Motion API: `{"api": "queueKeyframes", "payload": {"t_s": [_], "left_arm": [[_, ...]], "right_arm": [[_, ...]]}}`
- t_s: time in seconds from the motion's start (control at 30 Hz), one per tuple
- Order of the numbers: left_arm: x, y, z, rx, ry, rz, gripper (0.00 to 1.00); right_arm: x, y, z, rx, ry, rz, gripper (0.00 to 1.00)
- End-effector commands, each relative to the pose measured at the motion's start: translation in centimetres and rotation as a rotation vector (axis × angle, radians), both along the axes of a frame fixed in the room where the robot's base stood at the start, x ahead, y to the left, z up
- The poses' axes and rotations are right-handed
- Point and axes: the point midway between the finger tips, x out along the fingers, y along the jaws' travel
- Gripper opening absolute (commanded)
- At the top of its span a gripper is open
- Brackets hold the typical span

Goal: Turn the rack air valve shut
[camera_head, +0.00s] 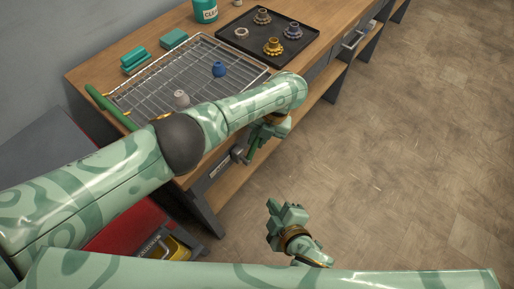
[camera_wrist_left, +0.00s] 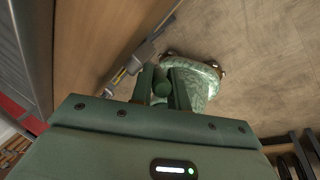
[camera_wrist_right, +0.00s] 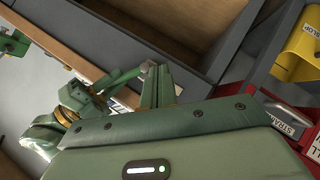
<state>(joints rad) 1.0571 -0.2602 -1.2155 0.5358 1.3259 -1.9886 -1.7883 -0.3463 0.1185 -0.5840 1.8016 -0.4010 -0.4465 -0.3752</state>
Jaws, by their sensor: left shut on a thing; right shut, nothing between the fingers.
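The air valve (camera_head: 239,154) is a grey fitting on the front edge of the bench. In the left wrist view it shows as a grey pipe piece with a yellow band (camera_wrist_left: 133,64). A green lever (camera_head: 252,148) reaches from it to my left gripper (camera_head: 262,136). In the left wrist view the fingers (camera_wrist_left: 163,84) close on a rounded green handle end (camera_wrist_left: 160,88). My right gripper (camera_head: 287,213) is shut and empty, lower and apart from the valve. Its fingers (camera_wrist_right: 155,86) show in the right wrist view. The left forearm hides part of the bench edge.
A yellow bin (camera_head: 172,247) sits low at left. The floor (camera_head: 420,130) at right is clear.

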Motion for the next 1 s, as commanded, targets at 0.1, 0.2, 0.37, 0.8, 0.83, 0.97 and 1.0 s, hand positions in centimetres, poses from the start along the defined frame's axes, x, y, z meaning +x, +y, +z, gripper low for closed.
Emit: {"api": "queueKeyframes", "payload": {"t_s": [0.1, 0.2, 0.37, 0.8, 0.83, 0.97, 1.0], "left_arm": [[0.0, 0.0, -0.1, 0.000, 0.000, 0.001, 0.00], [0.0, 0.0, -0.1, 0.000, 0.000, 0.001, 0.00], [0.0, 0.0, -0.1, 0.000, 0.000, 0.001, 0.00], [0.0, 0.0, -0.1, 0.000, 0.000, 0.001, 0.00], [0.0, 0.0, -0.1, 0.000, 0.000, 0.001, 0.00], [0.0, 0.0, -0.1, 0.000, 0.000, 0.001, 0.00], [0.0, 0.0, -0.1, 0.000, 0.000, 0.001, 0.00]], "right_arm": [[1.3, 1.6, 6.4, 0.001, -0.147, 0.035, 0.00], [1.7, 2.1, 9.7, -0.002, -0.220, 0.045, 0.00], [2.6, 2.6, 11.2, -0.002, -0.259, 0.049, 0.00], [9.9, 6.0, 8.4, -0.002, -0.257, 0.047, 0.00], [10.4, 6.3, 8.2, -0.002, -0.256, 0.047, 0.00], [12.0, 5.8, 7.0, -0.004, -0.256, 0.048, 0.00], [12.4, 5.6, 6.7, -0.003, -0.256, 0.048, 0.00]]}}
